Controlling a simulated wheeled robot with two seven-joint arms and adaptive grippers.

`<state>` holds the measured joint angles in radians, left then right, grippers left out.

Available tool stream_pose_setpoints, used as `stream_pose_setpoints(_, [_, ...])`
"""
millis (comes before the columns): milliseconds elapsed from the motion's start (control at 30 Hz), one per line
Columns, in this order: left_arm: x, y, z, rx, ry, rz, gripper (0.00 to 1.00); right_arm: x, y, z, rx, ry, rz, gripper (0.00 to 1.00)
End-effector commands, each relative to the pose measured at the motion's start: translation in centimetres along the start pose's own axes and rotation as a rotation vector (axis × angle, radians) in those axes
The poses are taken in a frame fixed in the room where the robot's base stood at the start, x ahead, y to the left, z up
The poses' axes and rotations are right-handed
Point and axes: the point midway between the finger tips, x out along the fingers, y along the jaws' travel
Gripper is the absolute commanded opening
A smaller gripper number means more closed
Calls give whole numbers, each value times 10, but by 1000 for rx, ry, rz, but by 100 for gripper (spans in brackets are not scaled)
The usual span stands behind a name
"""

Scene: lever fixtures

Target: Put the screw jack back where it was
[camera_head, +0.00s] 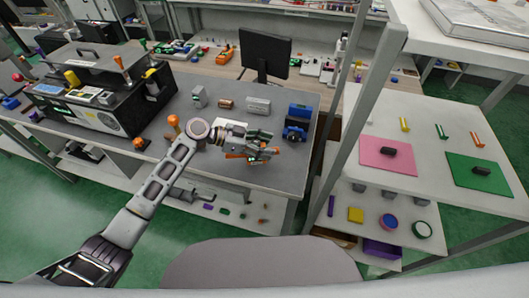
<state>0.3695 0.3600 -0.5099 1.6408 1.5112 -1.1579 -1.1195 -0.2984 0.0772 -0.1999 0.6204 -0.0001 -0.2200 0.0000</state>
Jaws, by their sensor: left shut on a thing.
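My left gripper (266,152) reaches over the front of the grey workbench (222,188), near its right end. It is shut on a small piece with orange parts, apparently the screw jack (255,155), mostly hidden by the fingers. Whether this piece touches the bench top I cannot tell. A pale square plate (233,124) lies on the bench just behind the gripper. My right gripper is not in view.
A blue device (297,122) stands close to the right of the gripper. Grey blocks (258,105) sit behind it, and a black machine (120,100) fills the bench's left. A grey post (362,120) and a shelf with pink (378,162) and green (470,181) mats stand right.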

Motion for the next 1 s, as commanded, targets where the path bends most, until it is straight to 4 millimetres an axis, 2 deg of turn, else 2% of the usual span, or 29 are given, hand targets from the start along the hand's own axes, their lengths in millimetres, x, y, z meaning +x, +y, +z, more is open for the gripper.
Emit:
stream_pose_setpoints(433, [2, 0, 4, 1, 1, -1, 16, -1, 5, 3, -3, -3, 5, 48])
stream_pose_setpoints(800, [14, 0, 34, -1, 2, 0, 16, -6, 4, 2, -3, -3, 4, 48])
stream_pose_setpoints(1000, [16, 0, 37, 2, 2, 0, 16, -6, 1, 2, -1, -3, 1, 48])
